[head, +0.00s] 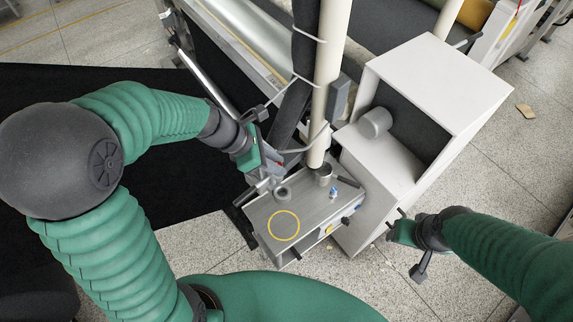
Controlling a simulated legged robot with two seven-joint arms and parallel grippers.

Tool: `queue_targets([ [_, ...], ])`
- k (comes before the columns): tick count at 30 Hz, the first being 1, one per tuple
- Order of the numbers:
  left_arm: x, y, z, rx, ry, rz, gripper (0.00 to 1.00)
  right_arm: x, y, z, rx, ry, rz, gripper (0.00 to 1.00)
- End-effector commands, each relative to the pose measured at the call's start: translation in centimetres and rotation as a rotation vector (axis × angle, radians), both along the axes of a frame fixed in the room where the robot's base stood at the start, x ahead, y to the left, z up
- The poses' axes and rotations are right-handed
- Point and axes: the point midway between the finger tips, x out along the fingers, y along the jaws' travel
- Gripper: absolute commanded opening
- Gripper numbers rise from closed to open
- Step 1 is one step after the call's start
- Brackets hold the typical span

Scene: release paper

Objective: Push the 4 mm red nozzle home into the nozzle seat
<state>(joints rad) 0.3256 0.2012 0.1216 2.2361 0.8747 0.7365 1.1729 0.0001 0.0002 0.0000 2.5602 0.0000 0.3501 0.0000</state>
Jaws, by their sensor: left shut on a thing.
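My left gripper (274,176) is shut at the back left edge of the small grey worktable (262,222). A small reddish bit (281,163) shows at its jaws and seems to be the red nozzle; its shape and tilt are too small to tell. A grey ring-shaped part (282,193) sits on the table close to the jaws, and a short metal cup (323,174) stands to its right. I cannot tell which of them is the nozzle seat. My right gripper (393,229) is off the table's right side, away from these parts; its jaws are unclear.
A yellow circle (284,225) marks the table's front. A small blue and white item (334,192) stands at its right. A tall beige tube (327,85) rises behind, beside a white open-fronted box (439,80). Bare floor lies in front right.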

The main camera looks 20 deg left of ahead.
Motion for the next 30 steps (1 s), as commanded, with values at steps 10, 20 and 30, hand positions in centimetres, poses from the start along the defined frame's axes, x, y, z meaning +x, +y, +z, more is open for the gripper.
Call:
queue_targets([
  [10,0.3,-1.9,-0.3,0.014,-0.004,0.001,0.0,0.0,0.0,-0.1,0.0,-0.001,0.0,0.51],
  [20,0.2,-1.4,-4.1,0.009,-0.003,0.002,0.0,0.0,0.0,-3.2,0.0,0.0,0.0,0.51],
  [30,0.3,-1.2,-5.7,0.009,-0.004,0.004,0.0,0.0,0.0,-4.3,0.0,0.0,0.001,0.51],
])
